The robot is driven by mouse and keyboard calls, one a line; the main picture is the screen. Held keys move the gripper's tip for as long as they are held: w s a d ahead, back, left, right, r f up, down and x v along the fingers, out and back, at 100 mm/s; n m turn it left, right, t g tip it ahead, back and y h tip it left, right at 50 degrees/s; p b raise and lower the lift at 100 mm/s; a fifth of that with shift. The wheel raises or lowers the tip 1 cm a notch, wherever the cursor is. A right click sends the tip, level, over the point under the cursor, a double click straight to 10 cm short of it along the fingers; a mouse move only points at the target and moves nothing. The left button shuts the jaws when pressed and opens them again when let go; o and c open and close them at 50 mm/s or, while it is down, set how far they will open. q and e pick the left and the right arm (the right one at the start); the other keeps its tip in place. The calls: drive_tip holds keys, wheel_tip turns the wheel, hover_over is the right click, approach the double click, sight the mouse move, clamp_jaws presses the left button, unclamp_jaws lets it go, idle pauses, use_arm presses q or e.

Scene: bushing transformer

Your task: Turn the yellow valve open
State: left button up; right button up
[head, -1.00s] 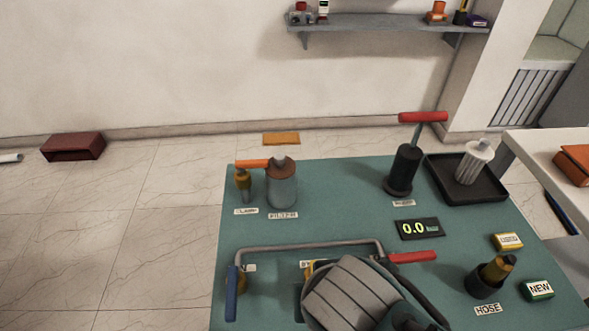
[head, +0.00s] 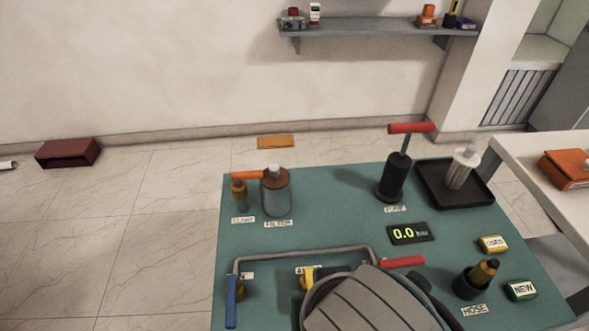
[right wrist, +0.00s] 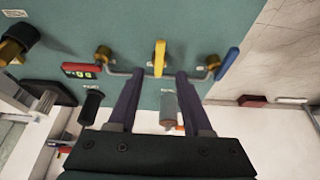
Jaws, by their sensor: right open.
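The yellow valve handle (head: 308,276) shows in the head view at the table's near side, partly hidden by my right arm. In the right wrist view the yellow handle (right wrist: 160,57) stands out from the grey pipe. My right gripper (right wrist: 160,75) is open, one finger to each side of the yellow handle's line. The handle appears just beyond the fingertips; I cannot tell how deep it lies between them. In the head view my arm's grey link hides that gripper. My left gripper is not in view.
A blue handle (head: 231,300) and a red handle (head: 403,262) flank the yellow one on the bent pipe (head: 300,252). The filter canister (head: 276,194), pump (head: 394,178), display (head: 411,233) and black tray (head: 478,199) stand farther back on the green table (head: 330,215).

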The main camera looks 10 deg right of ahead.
drive_tip(key=shift+v, duration=1.15)
